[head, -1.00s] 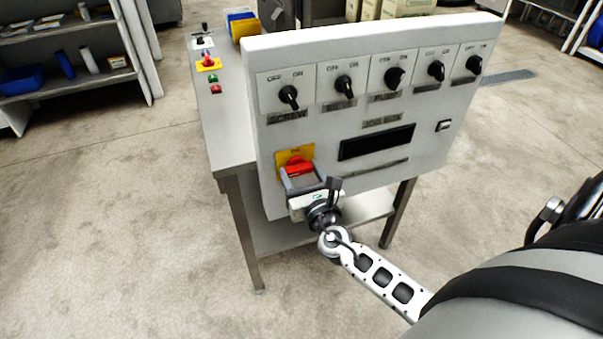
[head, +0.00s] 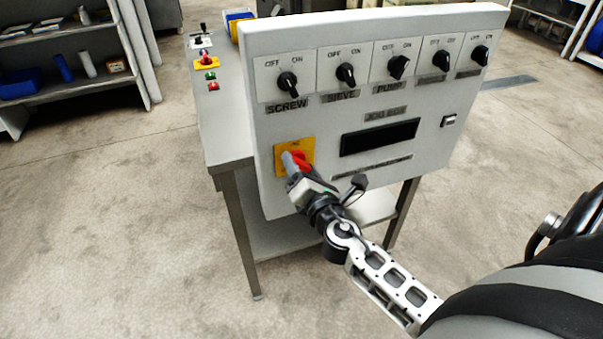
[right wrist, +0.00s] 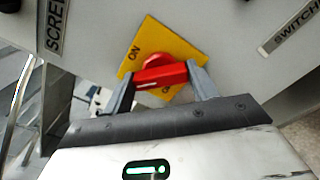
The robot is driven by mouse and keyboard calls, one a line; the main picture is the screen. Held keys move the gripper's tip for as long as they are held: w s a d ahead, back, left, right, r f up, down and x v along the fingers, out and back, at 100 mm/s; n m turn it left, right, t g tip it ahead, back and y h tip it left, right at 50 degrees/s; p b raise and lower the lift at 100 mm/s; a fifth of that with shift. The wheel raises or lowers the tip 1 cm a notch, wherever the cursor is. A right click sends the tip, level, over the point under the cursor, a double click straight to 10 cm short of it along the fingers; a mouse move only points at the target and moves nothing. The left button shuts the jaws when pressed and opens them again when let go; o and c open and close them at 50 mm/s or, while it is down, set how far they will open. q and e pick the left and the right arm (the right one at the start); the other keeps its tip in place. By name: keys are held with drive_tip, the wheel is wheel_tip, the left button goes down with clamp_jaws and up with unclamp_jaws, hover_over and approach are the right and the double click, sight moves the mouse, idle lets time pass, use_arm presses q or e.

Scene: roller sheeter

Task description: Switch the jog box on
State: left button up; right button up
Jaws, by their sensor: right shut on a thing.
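The jog box (head: 265,120) is a pale grey panel on a metal stand, in the middle of the head view. At its lower left is a yellow plate (head: 281,148) with a red rotary handle (head: 303,158). My right gripper (head: 298,166) is at this handle, rolled to a slant, and partly hides it. In the right wrist view the red handle (right wrist: 160,74) lies between the two grey fingers, which are shut on it. The yellow plate (right wrist: 185,48) there shows "ON" at one side; the opposite lettering is mostly hidden. My left gripper is not in view.
A row of several black OFF/ON knobs (head: 346,74) runs along the panel's top, above a dark display (head: 380,137). A small rocker switch (head: 448,121) is at the right. Floor in front is open.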

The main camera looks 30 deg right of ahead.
drive_tip(key=m+b, duration=0.1)
drive_tip(key=m, duration=0.3)
drive_tip(key=shift+f+m, duration=0.15)
drive_tip(key=shift+m, duration=0.15)
drive_tip(key=shift+m+b, duration=0.45)
drive_tip(key=shift+m, duration=0.75)
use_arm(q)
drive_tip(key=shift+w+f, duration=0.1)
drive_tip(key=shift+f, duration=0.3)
use_arm(e)
drive_tip(key=shift+m, duration=1.2)
drive_tip(key=o, duration=1)
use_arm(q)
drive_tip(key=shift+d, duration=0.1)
use_arm(e)
drive_tip(key=shift+s, duration=0.1)
